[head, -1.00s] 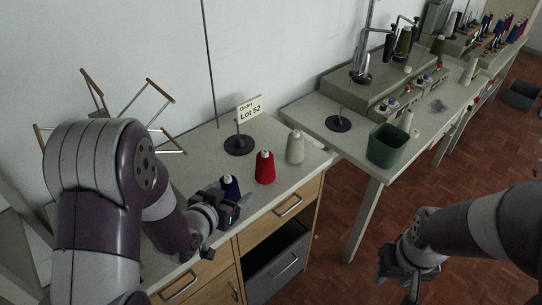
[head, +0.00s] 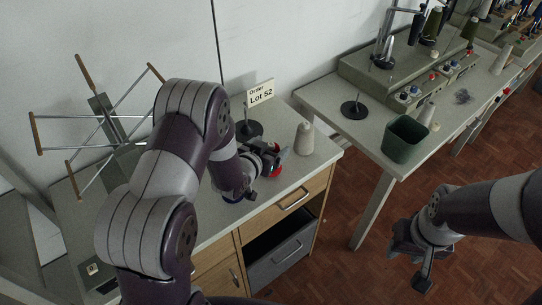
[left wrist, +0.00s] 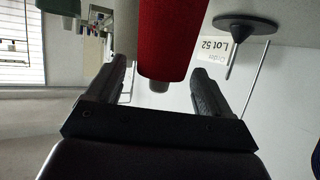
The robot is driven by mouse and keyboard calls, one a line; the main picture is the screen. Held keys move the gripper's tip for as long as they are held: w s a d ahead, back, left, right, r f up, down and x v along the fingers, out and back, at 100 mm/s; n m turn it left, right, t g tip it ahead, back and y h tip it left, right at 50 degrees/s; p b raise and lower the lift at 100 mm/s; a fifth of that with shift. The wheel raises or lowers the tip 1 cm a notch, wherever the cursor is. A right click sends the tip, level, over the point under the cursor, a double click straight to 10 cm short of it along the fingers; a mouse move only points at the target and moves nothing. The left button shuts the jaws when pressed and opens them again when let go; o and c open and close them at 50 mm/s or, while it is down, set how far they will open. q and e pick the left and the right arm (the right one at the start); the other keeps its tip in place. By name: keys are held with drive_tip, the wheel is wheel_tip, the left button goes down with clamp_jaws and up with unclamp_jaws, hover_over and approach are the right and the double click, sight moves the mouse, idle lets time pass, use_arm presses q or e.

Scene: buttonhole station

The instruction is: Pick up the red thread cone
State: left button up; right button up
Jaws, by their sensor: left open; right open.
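The red thread cone (left wrist: 172,38) fills the top middle of the left wrist view, which looks upside down. It shows between the two fingers of my left gripper (left wrist: 163,88). The fingers are apart and I cannot tell whether either touches the cone. In the head view, my left gripper (head: 270,160) is over the cabinet top and hides most of the cone; only small red patches (head: 275,171) show. My right gripper (head: 420,268) is open and empty over the floor at the right, far from the cone.
A white cone (head: 304,138) stands just right of my left gripper. Behind are a black spindle stand (head: 247,130) and the Lot 52 card (head: 260,93). My left arm mostly hides the blue cone. A green bin (head: 404,139) stands on the neighbouring table.

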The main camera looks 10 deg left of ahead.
use_arm(q)
drive_tip(key=shift+w+d+f, duration=0.1)
drive_tip(key=shift+w+f, duration=0.15)
drive_tip(key=shift+w, duration=0.2)
drive_tip(key=c, duration=1.5)
drive_tip(key=shift+r, duration=0.1)
